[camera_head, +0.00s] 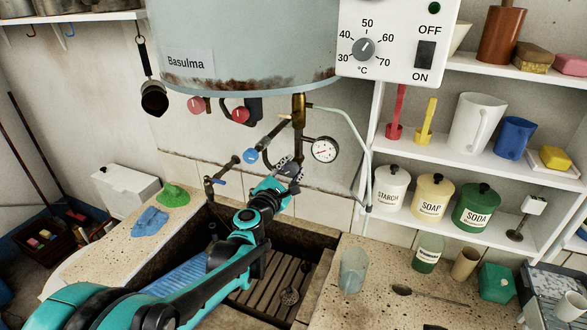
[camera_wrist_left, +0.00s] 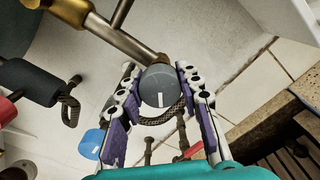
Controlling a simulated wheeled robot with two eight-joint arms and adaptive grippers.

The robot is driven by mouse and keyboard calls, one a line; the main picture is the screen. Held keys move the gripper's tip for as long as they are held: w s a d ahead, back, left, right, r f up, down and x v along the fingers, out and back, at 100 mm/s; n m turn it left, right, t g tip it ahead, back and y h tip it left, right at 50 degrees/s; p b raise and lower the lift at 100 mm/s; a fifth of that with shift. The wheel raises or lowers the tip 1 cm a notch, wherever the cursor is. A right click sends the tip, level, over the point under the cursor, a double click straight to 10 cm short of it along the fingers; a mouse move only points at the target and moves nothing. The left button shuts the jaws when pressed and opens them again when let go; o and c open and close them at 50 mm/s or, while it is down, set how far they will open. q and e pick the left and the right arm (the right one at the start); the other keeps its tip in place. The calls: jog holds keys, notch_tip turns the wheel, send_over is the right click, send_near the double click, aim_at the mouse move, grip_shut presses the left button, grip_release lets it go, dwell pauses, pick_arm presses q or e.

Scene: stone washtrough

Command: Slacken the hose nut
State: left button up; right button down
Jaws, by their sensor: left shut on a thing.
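A braided hose loop shows just behind the nut. In the head view my left gripper (camera_head: 289,172) is below the brass fitting (camera_head: 298,115) under the boiler, and I cannot make out the nut clearly there. My right gripper is not in view.
A pressure gauge (camera_head: 324,150) hangs close right of my left gripper. A blue-handled tap (camera_head: 250,156) is close on the left. The boiler (camera_head: 240,50) hangs above. The stone trough lies below, with a wooden rack (camera_head: 265,283) in it. Shelves with jars stand right.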

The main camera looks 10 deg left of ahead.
pick_arm(q)
jog(key=shift+n, duration=0.6)
jog(key=o, duration=1)
jog(key=shift+d+r, duration=0.1)
jog(key=shift+o, duration=0.8)
jog(key=shift+s, duration=0.25)
jog(key=s+a, duration=0.2)
jog(key=s, duration=0.9)
